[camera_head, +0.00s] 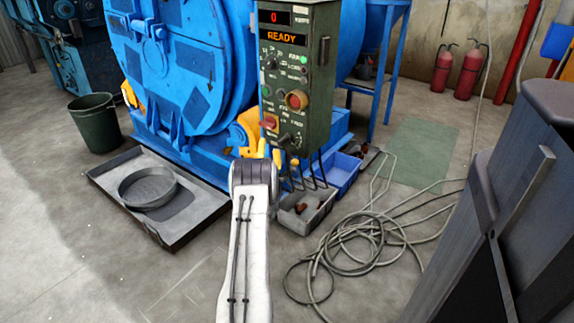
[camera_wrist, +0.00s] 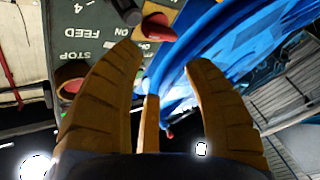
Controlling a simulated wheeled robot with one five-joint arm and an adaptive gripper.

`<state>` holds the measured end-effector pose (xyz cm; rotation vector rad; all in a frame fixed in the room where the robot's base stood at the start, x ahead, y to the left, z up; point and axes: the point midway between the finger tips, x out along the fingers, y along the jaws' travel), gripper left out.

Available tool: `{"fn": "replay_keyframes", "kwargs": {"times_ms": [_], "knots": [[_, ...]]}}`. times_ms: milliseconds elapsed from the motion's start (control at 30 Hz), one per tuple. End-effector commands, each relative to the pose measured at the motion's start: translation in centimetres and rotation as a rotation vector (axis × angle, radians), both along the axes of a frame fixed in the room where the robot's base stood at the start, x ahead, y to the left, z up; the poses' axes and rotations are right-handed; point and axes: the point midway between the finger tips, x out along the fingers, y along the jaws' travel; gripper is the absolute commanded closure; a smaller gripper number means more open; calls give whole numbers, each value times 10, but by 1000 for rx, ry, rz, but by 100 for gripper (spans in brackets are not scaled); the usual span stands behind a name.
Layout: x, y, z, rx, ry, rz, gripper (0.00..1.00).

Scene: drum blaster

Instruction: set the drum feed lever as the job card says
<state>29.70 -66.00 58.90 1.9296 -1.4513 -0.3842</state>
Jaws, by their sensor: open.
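The green control panel (camera_head: 318,65) hangs in front of the blue drum machine, its display reading 0 and READY. In the wrist view the panel (camera_wrist: 70,45) appears upside down, with the words FEED, ON and STOP. A black knob or lever (camera_wrist: 127,10) sits beside the FEED marking; its exact setting is unclear, cut by the frame edge. A red switch (camera_wrist: 158,27) is next to it, and a red button (camera_wrist: 70,78) is partly behind a finger. My gripper (camera_wrist: 164,55) is open and empty, its yellow fingers just below the panel in the head view (camera_head: 269,152). I cannot make out a job card.
The blue drum (camera_head: 175,50) stands behind the panel. A grey tray (camera_head: 105,182) with a round pan (camera_head: 148,187) lies left on the floor. A grey bin (camera_head: 300,218) and blue bin (camera_head: 343,172) stand below the panel. A loose hose (camera_head: 350,240) coils at right.

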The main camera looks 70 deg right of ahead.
Motion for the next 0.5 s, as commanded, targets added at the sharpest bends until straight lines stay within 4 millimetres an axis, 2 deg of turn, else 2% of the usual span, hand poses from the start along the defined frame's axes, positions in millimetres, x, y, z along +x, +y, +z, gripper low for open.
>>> {"fn": "replay_keyframes", "kwargs": {"times_ms": [33, 200, 333, 500], "knots": [[-18, -5, -24, -29, 5, -30, 54], [-54, -12, -47, -103, 17, -88, 54], [-64, -15, -53, -126, 20, -107, 54], [-63, -27, -50, -135, 20, -110, 54]]}}
